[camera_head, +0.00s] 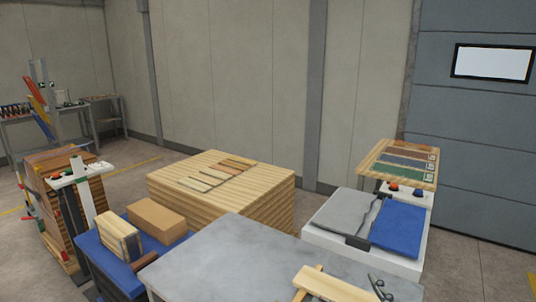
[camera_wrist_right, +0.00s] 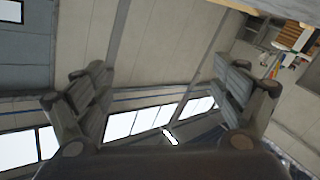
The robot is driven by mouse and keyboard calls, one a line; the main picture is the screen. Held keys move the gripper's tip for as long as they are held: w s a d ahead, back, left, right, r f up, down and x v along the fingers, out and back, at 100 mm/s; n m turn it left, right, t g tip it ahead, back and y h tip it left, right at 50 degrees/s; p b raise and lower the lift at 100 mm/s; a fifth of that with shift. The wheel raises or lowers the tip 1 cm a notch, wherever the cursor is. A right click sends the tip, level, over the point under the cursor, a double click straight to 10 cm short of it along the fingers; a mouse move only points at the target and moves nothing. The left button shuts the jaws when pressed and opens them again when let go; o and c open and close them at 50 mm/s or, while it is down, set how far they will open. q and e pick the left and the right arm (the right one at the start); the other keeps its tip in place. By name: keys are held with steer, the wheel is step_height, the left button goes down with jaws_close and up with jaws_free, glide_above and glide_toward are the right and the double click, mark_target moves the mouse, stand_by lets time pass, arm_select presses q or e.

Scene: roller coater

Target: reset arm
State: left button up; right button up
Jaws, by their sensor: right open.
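My right gripper (camera_wrist_right: 162,88) shows in the right wrist view, with its two dark grey fingers spread wide apart. Nothing is between the fingers. Behind them are the wall, a row of bright windows and the ceiling area, seen tilted, so the gripper is clear of the tables. My left gripper shows in neither view. In the head view neither arm can be made out clearly.
A grey worktop (camera_head: 230,255) is at the front, with wooden pieces (camera_head: 332,286) and a small dark metal item (camera_head: 380,288). Behind stands a plank stack (camera_head: 270,185). A white-framed station (camera_head: 408,262) with grey and blue pads is at right; a blue-topped cart (camera_head: 100,252) is at left.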

steer(key=s+d+f+g, duration=0.1)
steer(key=f, duration=0.2)
steer(key=s+d+f+m+g+h, duration=0.1)
steer(key=s+f+g, duration=0.1)
steer(key=f, duration=0.2)
steer(key=s+d+f+m+g, duration=0.1)
steer(key=s+f+g, duration=0.1)
steer(key=f, duration=0.2)
steer(key=shift+s+d+f, duration=0.1)
steer(key=shift+d+f, duration=0.1)
steer(key=shift+d, duration=0.1)
steer(key=s+f, duration=0.1)
steer(key=s+f+g, duration=0.1)
steer(key=f, duration=0.1)
steer(key=s+d+f+m+g, duration=0.1)
steer(key=s, duration=0.1)
steer(key=shift+f+h, duration=0.25)
steer(key=shift+h, duration=0.05)
steer(key=s+f+g, duration=0.7)
steer(key=s+f, duration=0.1)
steer(key=s, duration=0.6)
step_height(320, 180, down, 27)
steer(key=s+g+b, duration=0.1)
steer(key=s+d+f+g+b, duration=0.1)
steer(key=s+d+f, duration=0.2)
steer(key=s+f, duration=1.4)
steer(key=shift+s+d+f, duration=0.15)
steer(key=shift+s+f, duration=0.15)
steer(key=shift+f, duration=0.25)
